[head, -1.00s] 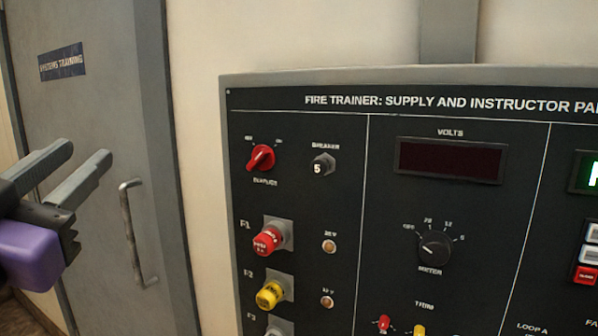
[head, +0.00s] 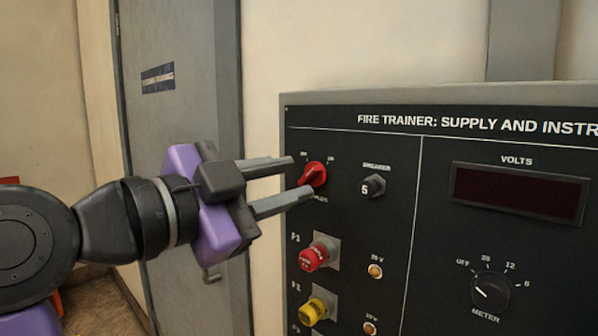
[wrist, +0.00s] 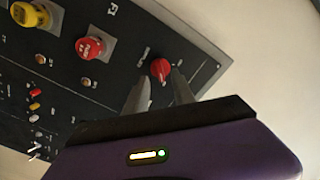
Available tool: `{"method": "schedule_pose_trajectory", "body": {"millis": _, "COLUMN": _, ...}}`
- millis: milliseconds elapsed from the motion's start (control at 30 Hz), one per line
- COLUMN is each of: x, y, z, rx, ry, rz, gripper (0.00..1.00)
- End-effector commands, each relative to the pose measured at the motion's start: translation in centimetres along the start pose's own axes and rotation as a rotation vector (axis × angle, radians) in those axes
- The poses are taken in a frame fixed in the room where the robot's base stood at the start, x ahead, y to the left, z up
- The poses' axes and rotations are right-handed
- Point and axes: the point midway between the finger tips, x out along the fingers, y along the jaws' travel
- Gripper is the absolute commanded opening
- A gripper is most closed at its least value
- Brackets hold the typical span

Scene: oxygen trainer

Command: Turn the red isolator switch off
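The red isolator switch (head: 314,173) is a small red rotary knob at the top left of the black panel. Its ridge slants from lower left to upper right, towards the right of two small marks above it. My gripper (head: 300,178) is open, reaching in from the left, with one finger above and one below the knob's left side. In the wrist view the knob (wrist: 160,68) shows just beyond and between the two fingertips (wrist: 160,86). I cannot tell whether they touch it. The label below is partly hidden by the lower finger.
A breaker button (head: 372,186) sits close to the right of the switch. A red knob (head: 313,257) and a yellow knob (head: 312,310) stick out below. A volts display (head: 518,193) and a meter dial (head: 491,291) are farther right. A grey door (head: 180,110) stands behind my arm.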

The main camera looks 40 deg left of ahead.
Motion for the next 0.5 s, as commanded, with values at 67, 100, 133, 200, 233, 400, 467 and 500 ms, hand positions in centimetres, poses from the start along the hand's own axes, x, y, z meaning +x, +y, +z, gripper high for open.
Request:
{"method": "schedule_pose_trajectory", "body": {"millis": 67, "x": 1.1, "y": -0.1, "z": -0.1, "rx": 0.000, "ry": 0.000, "rz": 0.000, "gripper": 0.31}}
{"method": "schedule_pose_trajectory", "body": {"millis": 100, "x": 1.5, "y": -0.1, "z": -0.1, "rx": -0.001, "ry": -0.001, "rz": 0.000, "gripper": 0.31}}
{"method": "schedule_pose_trajectory", "body": {"millis": 133, "x": 1.8, "y": -0.1, "z": -0.1, "rx": -0.001, "ry": -0.001, "rz": -0.001, "gripper": 0.31}}
{"method": "schedule_pose_trajectory", "body": {"millis": 200, "x": 2.2, "y": -0.1, "z": 0.0, "rx": -0.001, "ry": -0.001, "rz": -0.002, "gripper": 0.31}}
{"method": "schedule_pose_trajectory", "body": {"millis": 233, "x": 2.4, "y": -0.1, "z": 0.0, "rx": -0.001, "ry": -0.001, "rz": -0.002, "gripper": 0.31}}
{"method": "schedule_pose_trajectory", "body": {"millis": 400, "x": 2.7, "y": -0.1, "z": 0.0, "rx": -0.001, "ry": -0.001, "rz": -0.002, "gripper": 0.31}}
{"method": "schedule_pose_trajectory", "body": {"millis": 467, "x": 2.7, "y": -0.1, "z": 0.0, "rx": -0.001, "ry": -0.001, "rz": -0.002, "gripper": 0.31}}
{"method": "schedule_pose_trajectory", "body": {"millis": 500, "x": 2.7, "y": -0.1, "z": 0.0, "rx": -0.001, "ry": -0.001, "rz": -0.002, "gripper": 0.31}}
